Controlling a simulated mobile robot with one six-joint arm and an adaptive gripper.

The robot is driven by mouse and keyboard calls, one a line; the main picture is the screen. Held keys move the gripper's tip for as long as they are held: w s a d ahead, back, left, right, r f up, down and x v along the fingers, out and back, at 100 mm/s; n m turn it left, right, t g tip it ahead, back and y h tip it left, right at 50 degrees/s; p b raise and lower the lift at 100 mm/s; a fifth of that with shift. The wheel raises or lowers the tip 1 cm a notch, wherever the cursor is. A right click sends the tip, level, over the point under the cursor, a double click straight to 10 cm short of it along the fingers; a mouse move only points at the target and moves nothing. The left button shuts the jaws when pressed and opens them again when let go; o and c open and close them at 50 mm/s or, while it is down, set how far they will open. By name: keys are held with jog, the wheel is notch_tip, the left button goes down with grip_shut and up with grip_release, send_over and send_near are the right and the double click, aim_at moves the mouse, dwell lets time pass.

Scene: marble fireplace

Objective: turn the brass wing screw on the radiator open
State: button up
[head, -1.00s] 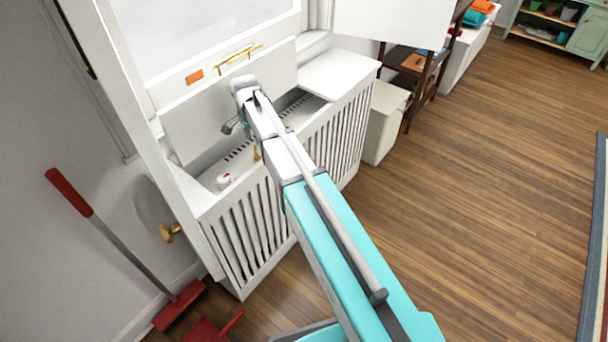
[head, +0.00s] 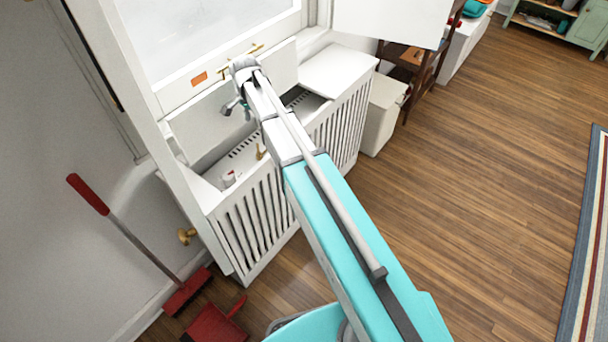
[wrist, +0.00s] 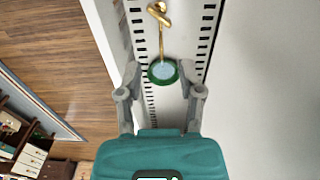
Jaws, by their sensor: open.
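The brass wing screw (wrist: 160,14) shows at the top of the wrist view, with a thin brass length running from it towards a green-rimmed, pale blue disc (wrist: 162,71). In the head view the small brass piece (head: 261,152) is at the top of the white slatted radiator cover (head: 262,215). My gripper (wrist: 160,92) is open, its two grey fingers on either side of the disc in the picture. The gap in depth cannot be told. The wing screw is beyond the fingertips. In the head view my gripper (head: 236,106) is small, over the cover's open top.
A white upright panel (head: 210,115) stands behind the opening, below the window. A white knob with red (head: 228,178) is at the near end. A white lid part (head: 335,72) covers the far end. A red broom (head: 185,292) and dustpan (head: 215,325) are on the floor.

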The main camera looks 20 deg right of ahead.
jog(key=s+d+f+n+b, duration=0.2)
jog(key=s+d+n, duration=0.1)
jog(key=s, duration=0.5)
jog(key=s+d+f+n+b, duration=0.2)
jog(key=s+d+n, duration=0.2)
jog(key=s, duration=0.3)
jog(key=s+d+f+n+b, duration=0.2)
jog(key=s+d+n+b, duration=0.1)
jog(key=s, duration=0.5)
jog(key=shift+s+d+f+n, duration=0.25)
jog(key=shift+s+f+n, duration=0.05)
jog(key=shift+n, duration=0.1)
